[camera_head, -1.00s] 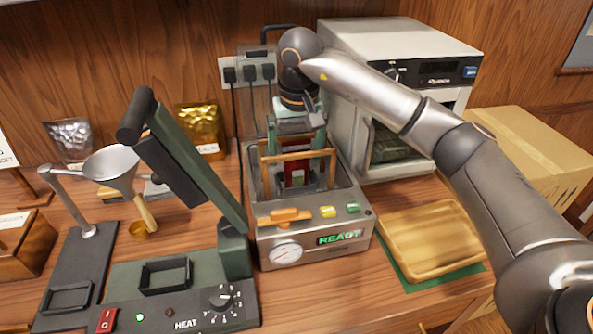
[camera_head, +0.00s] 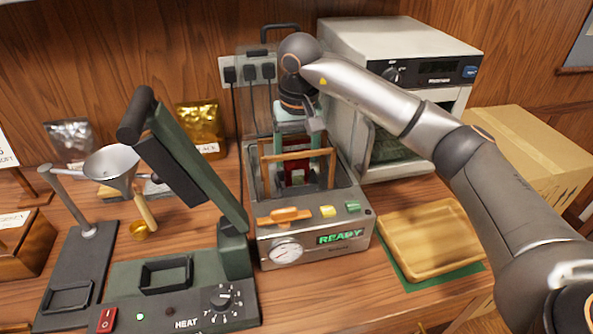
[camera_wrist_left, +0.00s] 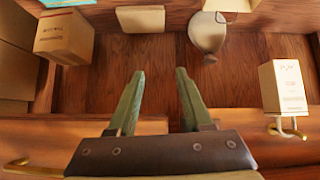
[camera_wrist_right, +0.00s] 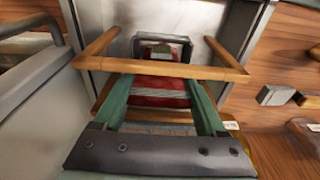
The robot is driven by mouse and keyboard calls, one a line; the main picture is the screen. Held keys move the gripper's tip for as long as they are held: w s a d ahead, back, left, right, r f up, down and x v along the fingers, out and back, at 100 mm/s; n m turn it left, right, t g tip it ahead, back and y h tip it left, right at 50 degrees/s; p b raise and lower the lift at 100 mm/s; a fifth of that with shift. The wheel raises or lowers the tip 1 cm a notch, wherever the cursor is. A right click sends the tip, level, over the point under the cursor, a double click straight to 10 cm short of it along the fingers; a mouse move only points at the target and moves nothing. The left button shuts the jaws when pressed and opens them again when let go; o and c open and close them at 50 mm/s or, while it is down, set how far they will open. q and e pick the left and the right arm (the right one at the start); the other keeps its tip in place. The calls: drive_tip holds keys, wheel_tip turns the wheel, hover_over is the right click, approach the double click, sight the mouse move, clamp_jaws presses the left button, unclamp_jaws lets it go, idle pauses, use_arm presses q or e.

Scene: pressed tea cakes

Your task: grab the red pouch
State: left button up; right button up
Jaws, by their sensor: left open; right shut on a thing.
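The red pouch (camera_head: 297,177) is upright inside the metal machine with the READY display (camera_head: 263,238), partly hidden by a wooden frame (camera_head: 297,155). In the right wrist view the red pouch (camera_wrist_right: 160,97) lies between the fingers of my right gripper (camera_wrist_right: 160,84), below the frame's front bar. My right gripper (camera_head: 297,160) reaches down into the machine from above and is shut on the pouch. My left gripper (camera_wrist_left: 160,74) is open and empty in the left wrist view, away from the pouch.
A white oven-like appliance (camera_head: 400,50) stands close behind and right of the machine. A wooden tray (camera_head: 430,240) lies on the right, a cardboard box (camera_head: 525,150) behind it. A green heat press (camera_head: 190,290) with its raised arm (camera_head: 180,160) stands on the left.

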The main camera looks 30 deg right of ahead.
drive_tip(key=shift+c, duration=0.8)
drive_tip(key=shift+r, duration=0.1)
